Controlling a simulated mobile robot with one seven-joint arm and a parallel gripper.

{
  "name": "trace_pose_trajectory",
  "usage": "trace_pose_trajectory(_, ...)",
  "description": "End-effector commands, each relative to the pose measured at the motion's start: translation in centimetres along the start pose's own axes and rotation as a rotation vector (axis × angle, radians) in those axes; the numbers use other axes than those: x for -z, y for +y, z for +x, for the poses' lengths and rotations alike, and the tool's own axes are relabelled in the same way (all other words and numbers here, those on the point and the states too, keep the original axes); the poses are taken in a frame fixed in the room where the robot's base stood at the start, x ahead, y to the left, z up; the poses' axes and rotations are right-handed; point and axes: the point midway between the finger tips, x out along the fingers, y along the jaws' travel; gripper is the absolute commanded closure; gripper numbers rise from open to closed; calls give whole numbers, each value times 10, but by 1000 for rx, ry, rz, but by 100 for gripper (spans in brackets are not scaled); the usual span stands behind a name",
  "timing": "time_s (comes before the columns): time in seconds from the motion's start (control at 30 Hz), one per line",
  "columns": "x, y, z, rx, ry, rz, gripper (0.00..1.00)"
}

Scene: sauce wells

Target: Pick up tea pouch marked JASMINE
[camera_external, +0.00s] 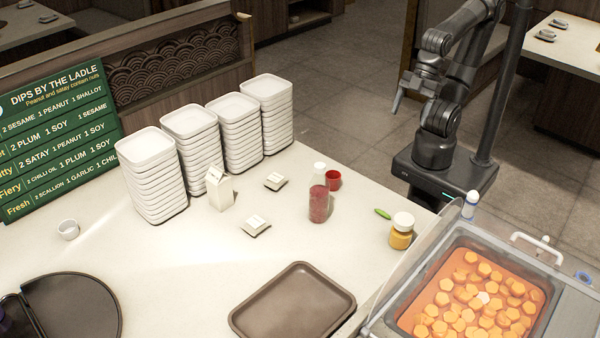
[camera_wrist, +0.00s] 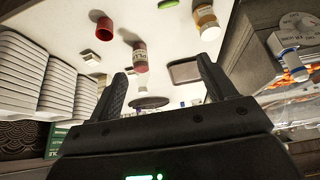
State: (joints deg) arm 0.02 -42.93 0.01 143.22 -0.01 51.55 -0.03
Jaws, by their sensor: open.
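Two small pale tea pouches lie flat on the counter in the external view. One pouch (camera_external: 275,181) is farther back, right of a white carton; the other pouch (camera_external: 255,228) is nearer the camera. The print on both is too small to read, so I cannot tell which is marked JASMINE. In the wrist view a small pale item (camera_wrist: 93,59) beside the left finger may be one pouch. My gripper (camera_external: 398,100) is open and empty, beyond the counter's far right edge and well away from both pouches. Its two spread fingers also show in the wrist view (camera_wrist: 163,78).
A brown tray (camera_external: 290,270) lies in front.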

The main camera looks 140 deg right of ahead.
Motion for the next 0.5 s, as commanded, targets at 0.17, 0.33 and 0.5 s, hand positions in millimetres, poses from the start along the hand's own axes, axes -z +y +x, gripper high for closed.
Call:
trace_pose_trajectory(0.17,19,4,5,-12,-10,-2,24)
trace_pose_trajectory(0.33,64,14,21,-36,-29,-10,24)
trace_pose_trajectory(0.5,111,29,47,-52,-47,-20,24)
